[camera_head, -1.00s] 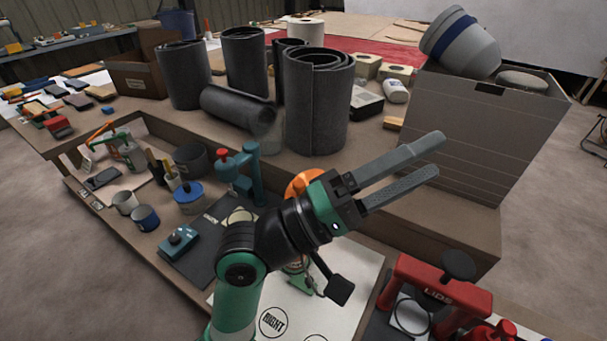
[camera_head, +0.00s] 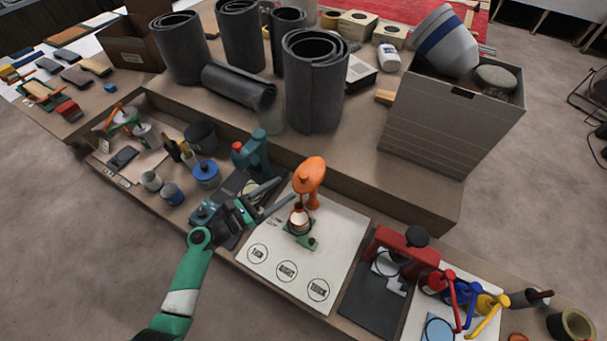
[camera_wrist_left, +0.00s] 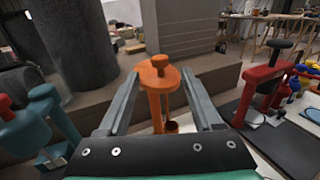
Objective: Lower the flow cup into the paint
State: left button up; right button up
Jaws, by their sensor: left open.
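An orange stand (camera_head: 311,175) with a rounded head and a knob stands on the white board (camera_head: 258,228). A small brownish cup (camera_head: 298,211), which looks like the flow cup, is at its front; I cannot tell whether it hangs or rests. Paint is not clearly visible. My left gripper (camera_head: 282,197) is open and empty, just left of the stand. In the left wrist view the orange stand (camera_wrist_left: 158,76) shows between the open fingers, beyond them, with a small brown cup (camera_wrist_left: 171,127) low at its right.
A teal stand (camera_head: 252,152) is behind my left gripper. A red stand (camera_head: 402,249) is to the right, near red, blue and yellow arms. The raised shelf behind carries dark rolls (camera_head: 312,85) and a grey box (camera_head: 450,120). The board's printed circles are clear.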

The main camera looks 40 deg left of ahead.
aim_at(300, 179)
pick_arm(q)
jog(key=w, duration=0.2)
jog(key=w+b, duration=0.1)
jog(key=w, duration=0.4)
jog(key=shift+w+d+b, duration=0.1)
jog(key=shift+d+b, duration=0.2)
jog(key=shift+d, duration=0.1)
jog(key=shift+w, duration=0.6)
grip_shut()
